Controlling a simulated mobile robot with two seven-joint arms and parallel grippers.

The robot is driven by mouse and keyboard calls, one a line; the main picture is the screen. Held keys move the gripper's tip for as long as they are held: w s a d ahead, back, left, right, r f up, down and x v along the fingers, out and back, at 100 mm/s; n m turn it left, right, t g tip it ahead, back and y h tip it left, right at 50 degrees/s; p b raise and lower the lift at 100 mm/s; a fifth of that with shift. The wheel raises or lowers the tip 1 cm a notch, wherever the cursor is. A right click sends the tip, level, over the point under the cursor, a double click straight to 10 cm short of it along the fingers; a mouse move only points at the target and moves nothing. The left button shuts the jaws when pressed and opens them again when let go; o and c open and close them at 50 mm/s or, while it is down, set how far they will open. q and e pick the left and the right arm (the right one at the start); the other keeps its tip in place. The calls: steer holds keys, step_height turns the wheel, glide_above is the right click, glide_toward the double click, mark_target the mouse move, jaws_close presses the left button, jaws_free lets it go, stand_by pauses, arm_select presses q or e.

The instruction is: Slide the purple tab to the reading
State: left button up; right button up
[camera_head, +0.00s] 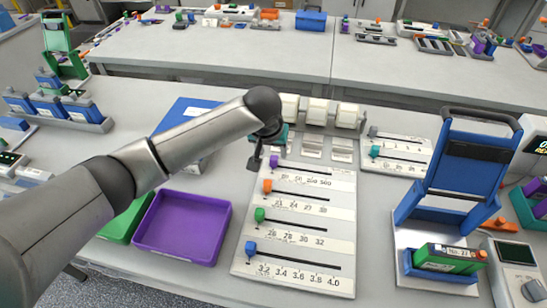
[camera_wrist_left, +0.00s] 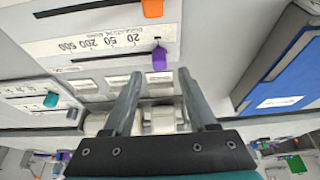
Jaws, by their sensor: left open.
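The purple tab (camera_head: 274,160) sits at the left end of the top slot on the white slider panel (camera_head: 345,232), by the 20 of a printed scale running 20, 50, 200, 500. In the left wrist view the purple tab (camera_wrist_left: 159,58) lies just beyond the fingertips, roughly centred between them. My left gripper (camera_head: 256,160) is open and empty, close beside the tab; it also shows in the wrist view (camera_wrist_left: 160,76). Whether a finger touches the tab I cannot tell. My right gripper is not in view.
Below on the panel are an orange tab (camera_head: 267,186), a green tab (camera_head: 259,214) and a blue tab (camera_head: 251,247). A purple tray (camera_head: 222,238) stands left of the panel, a blue clamp stand (camera_head: 399,215) right. An instrument display (camera_head: 541,147) at the right edge is partly cut off.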

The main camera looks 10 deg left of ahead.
mark_target(274, 158)
arm_select(q)
steer(key=shift+b+x, duration=0.4)
steer(key=shift+x, duration=1.8)
steer(key=shift+w, duration=0.1)
steer(key=shift+c, duration=0.4)
jaws_close()
